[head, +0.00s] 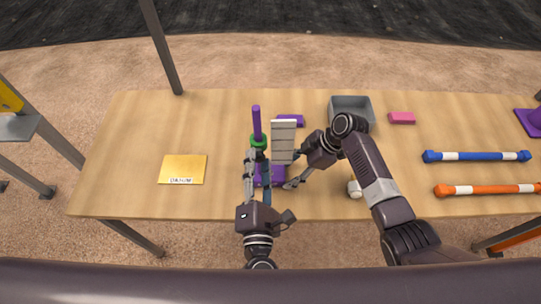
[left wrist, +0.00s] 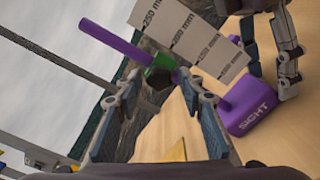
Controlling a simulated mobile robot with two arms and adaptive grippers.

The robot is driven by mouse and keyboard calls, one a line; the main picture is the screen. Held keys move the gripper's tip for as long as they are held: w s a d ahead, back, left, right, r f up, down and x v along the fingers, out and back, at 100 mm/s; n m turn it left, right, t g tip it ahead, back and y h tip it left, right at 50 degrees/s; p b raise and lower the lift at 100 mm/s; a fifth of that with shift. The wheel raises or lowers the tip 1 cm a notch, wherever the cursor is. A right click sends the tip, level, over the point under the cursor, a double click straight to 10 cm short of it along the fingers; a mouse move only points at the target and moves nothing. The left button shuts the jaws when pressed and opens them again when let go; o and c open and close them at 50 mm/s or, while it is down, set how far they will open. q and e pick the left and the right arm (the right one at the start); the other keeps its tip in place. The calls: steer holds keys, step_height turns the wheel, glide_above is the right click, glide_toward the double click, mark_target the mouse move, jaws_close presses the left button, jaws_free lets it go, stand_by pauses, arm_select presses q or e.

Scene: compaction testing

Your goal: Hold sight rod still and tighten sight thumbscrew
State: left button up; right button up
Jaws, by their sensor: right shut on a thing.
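The purple sight rod (head: 256,121) stands on a purple base (head: 266,177), marked SIGHT in the left wrist view (left wrist: 252,105). A green thumbscrew (head: 258,140) sits on the rod; it also shows in the left wrist view (left wrist: 158,76). My left gripper (head: 257,157) is open, its fingers spread wide, with the thumbscrew between or just beyond the fingertips. My right gripper (head: 290,171) reaches in from the right and is shut on the sight rod's base; the exact contact is partly hidden. A pale graduated board (head: 284,142) stands close to the right of the rod.
A yellow labelled card (head: 183,168) lies at left. A grey bin (head: 351,104), a pink block (head: 402,118), and blue (head: 476,156) and orange (head: 490,189) banded rods lie at right. A small white item (head: 354,188) lies near my right arm. The table's left part is mostly clear.

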arm_select(q)
steer(key=shift+s, duration=0.1)
steer(key=shift+s, duration=2.95)
steer(key=s, duration=0.7)
steer(key=shift+s, duration=0.25)
steer(key=shift+d, duration=0.1)
arm_select(e)
steer(key=o, duration=1.4)
steer(key=shift+r, duration=0.1)
